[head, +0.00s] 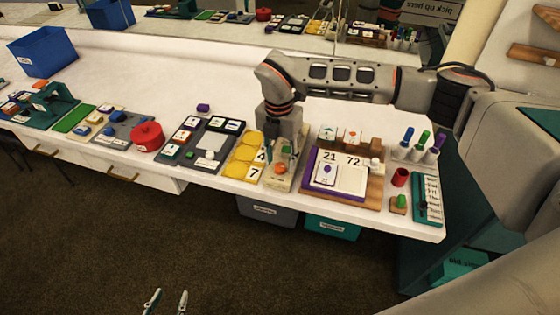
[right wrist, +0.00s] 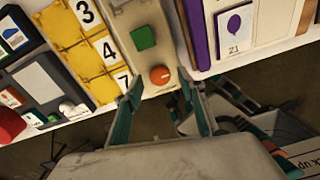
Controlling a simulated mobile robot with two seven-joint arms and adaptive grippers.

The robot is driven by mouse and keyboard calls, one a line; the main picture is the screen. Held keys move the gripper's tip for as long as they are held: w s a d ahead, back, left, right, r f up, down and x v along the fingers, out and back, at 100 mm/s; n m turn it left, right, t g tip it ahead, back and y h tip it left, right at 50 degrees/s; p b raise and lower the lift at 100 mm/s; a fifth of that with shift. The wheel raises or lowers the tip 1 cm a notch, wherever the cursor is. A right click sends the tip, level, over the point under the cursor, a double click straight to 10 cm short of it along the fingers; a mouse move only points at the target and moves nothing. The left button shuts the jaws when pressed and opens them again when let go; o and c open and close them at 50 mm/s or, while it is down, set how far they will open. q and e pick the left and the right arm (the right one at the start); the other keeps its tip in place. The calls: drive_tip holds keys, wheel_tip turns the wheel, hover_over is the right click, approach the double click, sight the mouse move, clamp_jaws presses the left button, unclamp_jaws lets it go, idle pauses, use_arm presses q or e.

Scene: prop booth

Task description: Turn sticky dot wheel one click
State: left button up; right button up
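A beige box (head: 275,182) stands near the front edge of the table, with a green square button and a round orange knob (head: 281,169). The knob is most likely the sticky dot wheel; no label on it is readable. In the right wrist view the orange knob (right wrist: 160,75) carries a short pale mark, below the green button (right wrist: 143,37). My right gripper (right wrist: 161,86) is open, its fingertips on either side of the knob in the picture; contact cannot be told. In the head view my right arm reaches down over the box. My left gripper (head: 167,298) is open and empty, low over the floor.
Yellow number cards (head: 243,157) lie close left of the box. A wooden board with a purple book (head: 312,172) is close right. A red round container (head: 147,136) and a blue bin (head: 43,52) stand further left. The table's front edge is close.

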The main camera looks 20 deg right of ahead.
drive_tip(key=shift+f, duration=0.8)
drive_tip(key=c, duration=1.1)
drive_tip(key=shift+r+n, duration=0.1)
drive_tip(key=shift+n, duration=0.3)
drive_tip(key=n+p, duration=0.1)
drive_tip(key=n, duration=0.6)
drive_tip(key=shift+n+p, duration=0.3)
drive_tip(key=n, duration=0.9)
drive_tip(key=shift+p, duration=0.3)
